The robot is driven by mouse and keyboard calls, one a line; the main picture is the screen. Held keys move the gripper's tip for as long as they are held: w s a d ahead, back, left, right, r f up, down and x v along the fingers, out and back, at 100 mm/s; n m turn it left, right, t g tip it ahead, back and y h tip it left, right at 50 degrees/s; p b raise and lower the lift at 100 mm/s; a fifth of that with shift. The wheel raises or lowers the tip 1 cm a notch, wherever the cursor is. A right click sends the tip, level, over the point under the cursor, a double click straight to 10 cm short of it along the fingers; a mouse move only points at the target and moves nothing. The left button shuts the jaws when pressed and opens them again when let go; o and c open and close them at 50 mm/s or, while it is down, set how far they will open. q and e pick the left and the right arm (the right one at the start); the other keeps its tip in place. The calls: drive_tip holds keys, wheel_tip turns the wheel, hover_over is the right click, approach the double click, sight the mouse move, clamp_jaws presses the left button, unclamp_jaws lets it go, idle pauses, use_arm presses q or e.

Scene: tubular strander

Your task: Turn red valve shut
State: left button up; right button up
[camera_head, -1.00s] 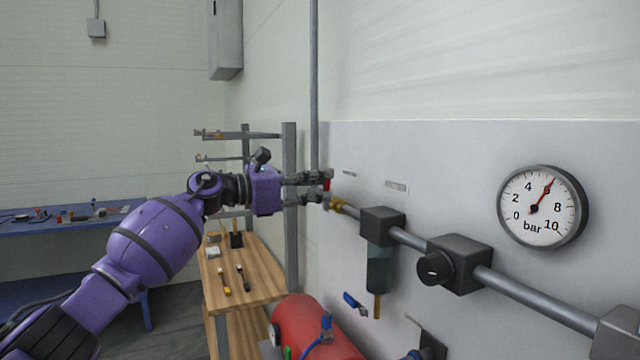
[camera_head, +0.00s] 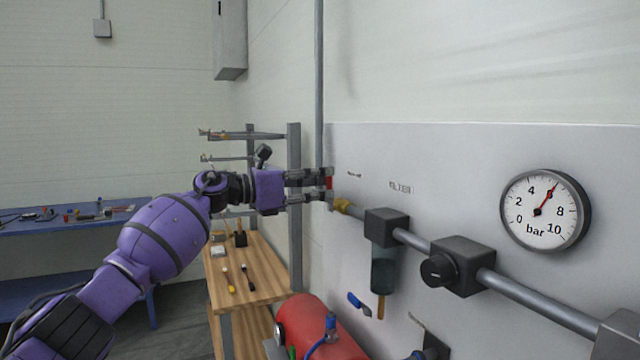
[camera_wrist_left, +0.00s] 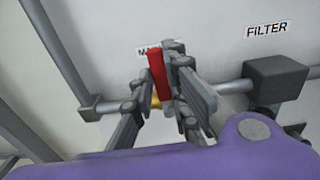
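The red valve handle (camera_wrist_left: 158,76) stands as an upright bar in the left wrist view, between the fingers of my left gripper (camera_wrist_left: 158,90). It lies close against the right-hand finger; I cannot tell if they touch. A gap shows on its left side. In the head view, the red handle (camera_head: 330,183) is a small patch between the upper and lower fingertips of my left gripper (camera_head: 327,184), near the wall panel. The fingers stand apart. A brass valve body (camera_head: 342,206) sits on the pipe just beyond. My right gripper is not in view.
The pipe runs right through a filter (camera_head: 386,228), a regulator (camera_head: 458,265) and past a gauge (camera_head: 544,210) reading about 7 bar. A vertical post (camera_head: 294,215) stands close to my left gripper. A red tank (camera_head: 318,328) and wooden bench (camera_head: 255,290) are below.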

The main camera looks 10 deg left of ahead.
use_arm(q)
drive_tip(key=o, duration=0.5)
drive_tip(key=v, duration=1.2)
